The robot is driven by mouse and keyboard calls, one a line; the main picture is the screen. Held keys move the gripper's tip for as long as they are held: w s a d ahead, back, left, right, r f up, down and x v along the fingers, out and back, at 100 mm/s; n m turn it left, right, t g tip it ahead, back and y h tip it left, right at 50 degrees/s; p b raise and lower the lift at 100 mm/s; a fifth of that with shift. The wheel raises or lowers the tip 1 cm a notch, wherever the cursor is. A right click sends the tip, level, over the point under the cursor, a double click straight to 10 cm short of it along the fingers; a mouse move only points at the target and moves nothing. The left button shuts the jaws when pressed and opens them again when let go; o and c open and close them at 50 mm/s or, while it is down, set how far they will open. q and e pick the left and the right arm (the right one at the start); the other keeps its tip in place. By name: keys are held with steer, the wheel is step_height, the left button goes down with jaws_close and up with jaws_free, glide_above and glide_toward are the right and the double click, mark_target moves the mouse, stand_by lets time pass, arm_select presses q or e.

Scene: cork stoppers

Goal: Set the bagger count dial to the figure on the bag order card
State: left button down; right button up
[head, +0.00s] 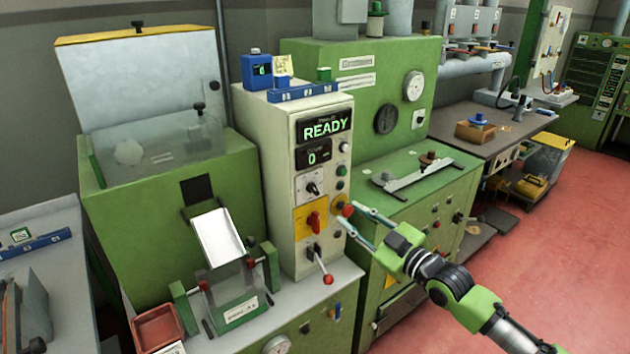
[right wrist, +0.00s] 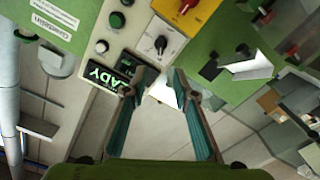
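A black knob with a pointer on a white scale plate (head: 312,187), which looks like the count dial, sits on the cream control panel (head: 262,150). It also shows in the right wrist view (right wrist: 160,45), beyond my fingertips; its marks are too small to read. Above it, a small display (head: 313,158) reads 0 and a larger one (head: 325,129) reads READY. A small pale card (head: 283,66) stands on top of the panel; its figure is unreadable and I cannot tell if it is the order card. My right gripper (head: 350,214) is open and empty, right of the panel. My left gripper is out of view.
Below the dial are a red knob on a yellow plate (head: 315,221) and a red-balled lever (head: 327,279). A green cabinet (head: 415,215) stands right; a bagging chute (head: 217,238) is left.

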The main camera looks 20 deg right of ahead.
mark_target(315, 190)
steer(key=b+x, duration=0.2)
steer(key=x, duration=0.2)
steer(key=b+x, duration=0.2)
steer(key=x, duration=0.2)
steer(key=b+x, duration=0.2)
steer(key=x, duration=0.3)
steer(key=shift+f, duration=0.25)
steer(key=shift+w+a+b, duration=0.15)
steer(key=shift+w+b, duration=0.25)
steer(key=shift+r, duration=0.1)
jaws_close()
